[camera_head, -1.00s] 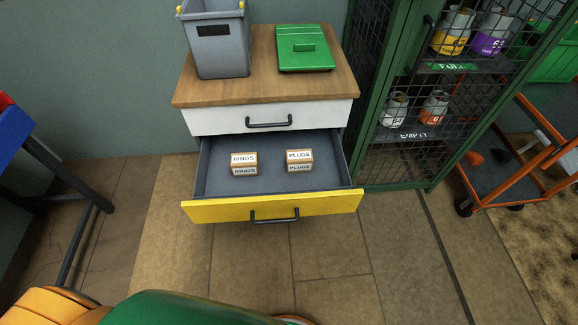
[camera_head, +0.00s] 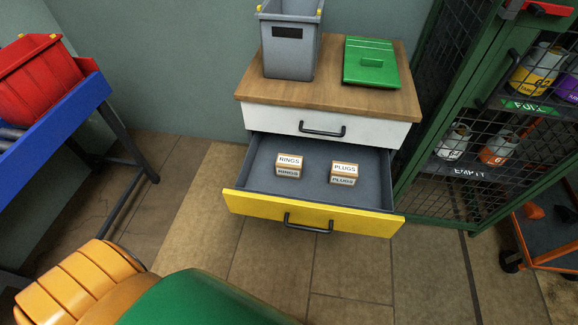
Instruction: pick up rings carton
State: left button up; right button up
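The rings carton (camera_head: 289,166) is a small brown and white box labelled RINGS. It lies in the open lower drawer (camera_head: 262,203), left of a similar carton labelled PLUGS (camera_head: 344,173). The two cartons are apart. The drawer has a yellow front with a dark handle and a grey inside. Neither of my grippers shows in the head view. Orange and green parts that look like my own body show at the bottom left.
The cabinet's wooden top (camera_head: 330,94) carries a grey bin (camera_head: 289,50) and a green lid (camera_head: 371,63). A green mesh cage with gas canisters (camera_head: 452,142) stands at the right. A blue stand (camera_head: 55,125) with a red bin (camera_head: 40,80) is at the left. Floor before the drawer is clear.

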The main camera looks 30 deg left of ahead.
aim_at(287, 165)
jog(key=i+j+z, duration=0.1)
jog(key=j+z, duration=0.2)
jog(key=j, duration=1.05)
jog(key=j+z, duration=0.3)
jog(key=j, duration=1.05)
